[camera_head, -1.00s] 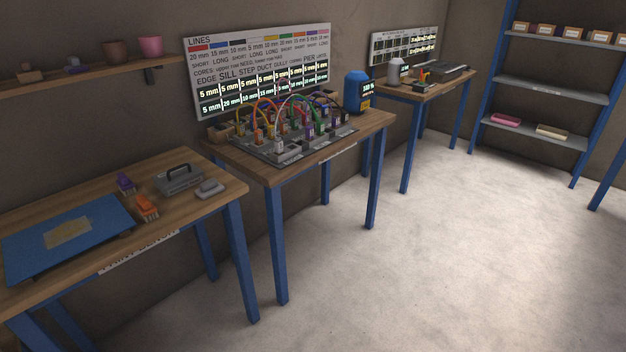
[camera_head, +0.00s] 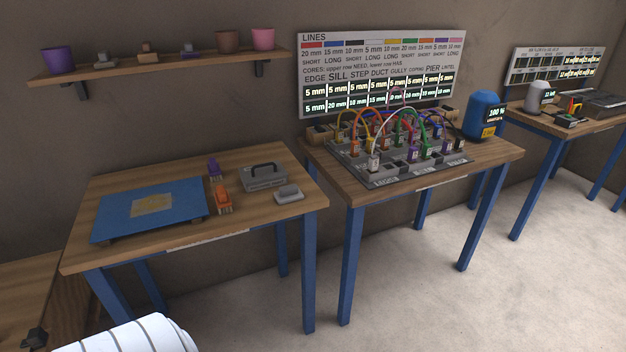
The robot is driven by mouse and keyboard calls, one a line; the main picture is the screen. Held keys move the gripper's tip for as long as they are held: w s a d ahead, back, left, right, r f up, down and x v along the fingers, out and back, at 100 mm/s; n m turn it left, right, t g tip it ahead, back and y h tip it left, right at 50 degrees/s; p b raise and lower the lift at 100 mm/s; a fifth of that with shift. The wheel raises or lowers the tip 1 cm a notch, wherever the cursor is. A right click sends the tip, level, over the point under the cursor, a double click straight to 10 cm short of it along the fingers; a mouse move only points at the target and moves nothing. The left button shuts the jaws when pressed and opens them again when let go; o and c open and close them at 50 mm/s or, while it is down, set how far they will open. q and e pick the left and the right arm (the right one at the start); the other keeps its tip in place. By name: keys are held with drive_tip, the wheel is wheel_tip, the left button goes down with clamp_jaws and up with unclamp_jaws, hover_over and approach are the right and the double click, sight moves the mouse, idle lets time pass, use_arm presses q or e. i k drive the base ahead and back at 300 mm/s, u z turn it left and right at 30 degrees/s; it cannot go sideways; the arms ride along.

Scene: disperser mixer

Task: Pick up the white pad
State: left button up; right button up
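No plainly white pad stands out. The closest match is a small pale grey, rounded block (camera_head: 288,194) near the right front corner of the left table (camera_head: 245,223); I cannot tell for sure that it is the white pad. It lies beside a grey box with a black handle (camera_head: 265,178). Neither of my grippers is in view.
A blue board (camera_head: 113,218), a purple tool (camera_head: 214,170) and an orange tool (camera_head: 223,199) share that table. A wall shelf (camera_head: 180,67) holds pots. A white striped rounded thing (camera_head: 125,338) shows at bottom left.

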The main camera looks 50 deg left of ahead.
sight(291, 193)
drive_tip(key=i, duration=1.85)
drive_tip(key=u, duration=1.65)
